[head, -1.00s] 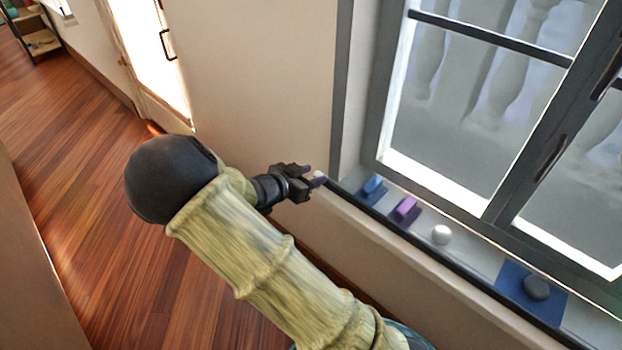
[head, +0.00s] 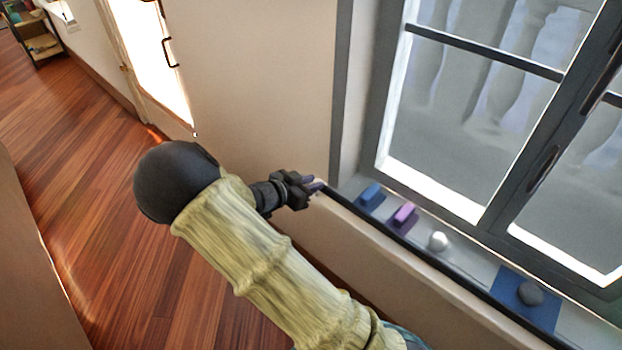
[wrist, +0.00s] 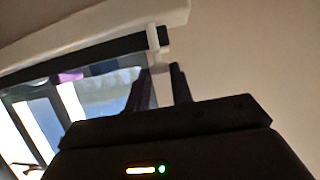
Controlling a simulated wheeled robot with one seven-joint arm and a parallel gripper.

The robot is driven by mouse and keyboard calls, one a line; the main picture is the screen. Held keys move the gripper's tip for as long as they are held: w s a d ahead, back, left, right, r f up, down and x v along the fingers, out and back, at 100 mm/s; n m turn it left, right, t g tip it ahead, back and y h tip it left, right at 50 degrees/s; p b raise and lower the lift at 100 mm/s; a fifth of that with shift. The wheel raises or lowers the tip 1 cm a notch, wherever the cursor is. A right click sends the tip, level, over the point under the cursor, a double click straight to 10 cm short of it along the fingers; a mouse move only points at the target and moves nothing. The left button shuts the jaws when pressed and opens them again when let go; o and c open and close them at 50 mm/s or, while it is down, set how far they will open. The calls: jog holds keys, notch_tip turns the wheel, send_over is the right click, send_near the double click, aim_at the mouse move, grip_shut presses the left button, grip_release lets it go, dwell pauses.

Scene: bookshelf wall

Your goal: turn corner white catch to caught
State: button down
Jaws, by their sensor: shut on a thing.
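The white catch (wrist: 154,40) shows in the wrist view at the corner end of the dark sill rail, as a small upright white piece. My gripper (wrist: 163,75) is at it, with its two dark fingers shut on its lower part. In the head view my gripper (head: 314,186) is at the left end of the window sill, against the wall corner. The fingers hide most of the catch there, and its exact angle cannot be told.
Wood floor lies open at left.

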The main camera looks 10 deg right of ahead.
jog(key=shift+w+a+r+m+g+h+p, duration=0.25)
jog(key=shift+m+g+p, duration=0.35)
jog(key=shift+p, duration=1.2)
jog(key=shift+w+f+m+g+h+p, duration=0.15)
jog(key=shift+m+g+h+p, duration=0.1)
jog(key=shift+m+g+p, duration=0.5)
jog(key=shift+w+m+g+h+p, duration=0.1)
jog(key=shift+m+g+h+p, duration=0.1)
jog(key=shift+m+g+p, duration=0.5)
jog(key=c, duration=1.3)
grip_release()
jog(key=shift+s+a, duration=0.1)
jog(key=p+v, duration=0.2)
jog(key=v, duration=1.5)
jog(key=shift+a, duration=0.15)
